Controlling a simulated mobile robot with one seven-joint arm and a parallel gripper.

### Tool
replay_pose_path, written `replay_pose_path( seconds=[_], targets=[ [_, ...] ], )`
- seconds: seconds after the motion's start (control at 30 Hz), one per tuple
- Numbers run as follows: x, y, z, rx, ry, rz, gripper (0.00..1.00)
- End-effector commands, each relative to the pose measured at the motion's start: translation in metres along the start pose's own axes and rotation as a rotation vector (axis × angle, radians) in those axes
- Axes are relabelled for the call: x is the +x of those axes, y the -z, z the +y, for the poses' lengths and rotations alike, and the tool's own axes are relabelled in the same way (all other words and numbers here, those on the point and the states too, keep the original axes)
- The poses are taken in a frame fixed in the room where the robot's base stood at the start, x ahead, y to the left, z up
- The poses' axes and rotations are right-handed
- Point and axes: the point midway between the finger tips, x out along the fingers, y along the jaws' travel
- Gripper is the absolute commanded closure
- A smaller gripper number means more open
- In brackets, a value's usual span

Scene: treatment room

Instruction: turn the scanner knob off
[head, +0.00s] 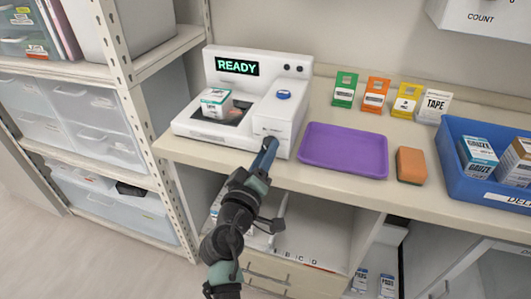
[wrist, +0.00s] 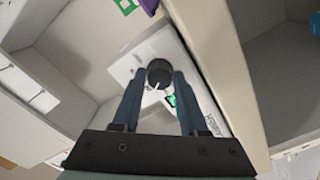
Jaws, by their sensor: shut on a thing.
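The white scanner (head: 250,70) stands on the counter, its green display (head: 238,67) reading READY. A blue button (head: 284,95) is on top of its right block. A box with a teal and white label (head: 216,103) lies on the scanner's bed. The dark round knob (wrist: 159,72) shows in the wrist view, with a white mark on its near side. My gripper (wrist: 157,78) is shut on the knob, a finger on each side. In the head view my gripper (head: 269,146) reaches the front of the right block and hides the knob.
A purple tray (head: 343,150) lies right of the scanner, with an orange-brown block (head: 410,165) beside it. A blue bin (head: 458,183) holds gauze boxes at the right. Several coloured packets stand at the back. Open shelving is below the counter, and a shelf rack (head: 140,110) is at left.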

Motion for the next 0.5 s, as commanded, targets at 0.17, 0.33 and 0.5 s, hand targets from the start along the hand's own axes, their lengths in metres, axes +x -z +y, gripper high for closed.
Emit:
replay_pose_path(
  seconds=[0.17,0.33,0.5],
  targets=[
    [-0.0003,0.0006,0.0006,-0.170,0.001,-0.001,1.00],
    [-0.0001,0.0002,0.0013,-0.327,0.001,-0.001,1.00],
    [-0.0003,0.0009,0.0011,-0.465,0.002,0.000,1.00]
  ],
)
